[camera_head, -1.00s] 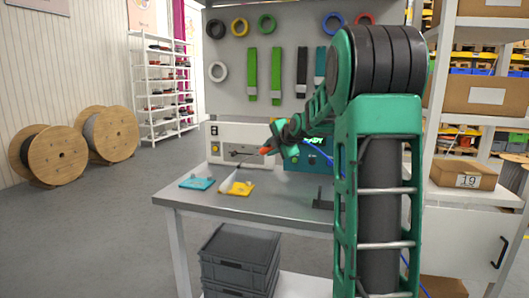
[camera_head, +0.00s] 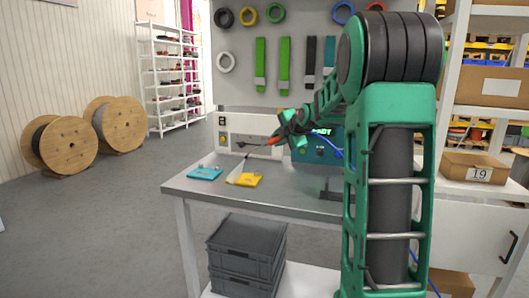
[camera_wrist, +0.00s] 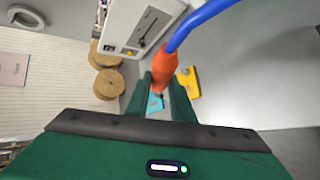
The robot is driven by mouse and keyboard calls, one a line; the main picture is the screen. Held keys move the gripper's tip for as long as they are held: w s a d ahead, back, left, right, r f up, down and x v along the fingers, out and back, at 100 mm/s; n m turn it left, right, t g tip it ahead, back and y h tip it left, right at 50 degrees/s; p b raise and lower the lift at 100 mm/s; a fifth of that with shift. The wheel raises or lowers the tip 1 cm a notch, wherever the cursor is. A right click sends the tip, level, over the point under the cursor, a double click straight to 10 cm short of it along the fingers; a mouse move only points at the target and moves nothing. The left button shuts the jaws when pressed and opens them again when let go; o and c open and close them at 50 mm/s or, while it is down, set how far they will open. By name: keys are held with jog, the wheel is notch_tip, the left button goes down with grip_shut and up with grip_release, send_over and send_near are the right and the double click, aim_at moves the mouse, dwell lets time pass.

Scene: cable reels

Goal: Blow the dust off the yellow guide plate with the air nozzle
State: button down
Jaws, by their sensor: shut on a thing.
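The yellow guide plate (camera_head: 247,180) lies flat near the front left of the grey table; it also shows in the wrist view (camera_wrist: 189,82), just right of my fingers. My gripper (camera_head: 281,138) is above the table, up and to the right of the plate. It is shut on the orange air nozzle (camera_wrist: 166,68), whose blue hose (camera_wrist: 197,24) curves away. The nozzle's dark tip points left in the head view, apart from the plate. A faint pale streak runs down from near the tip towards the plate. Whether dust lies on the plate is too small to tell.
A teal plate (camera_head: 205,173) lies left of the yellow one. A white panel box (camera_head: 235,123) stands behind them on the table (camera_head: 290,205). Grey crates (camera_head: 245,245) sit below. Cable reels (camera_head: 65,147) stand on the floor at left. The table's front is mostly clear.

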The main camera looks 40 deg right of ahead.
jog(key=s+d+r, duration=0.6)
jog(key=s+d, duration=0.2)
jog(key=d, duration=0.1)
jog(key=w+a+f, duration=0.1)
jog(key=w+f, duration=0.2)
jog(key=f, duration=0.2)
jog(key=shift+w+a+f, duration=0.2)
jog(key=shift+w+f, duration=0.1)
jog(key=shift+f, duration=0.05)
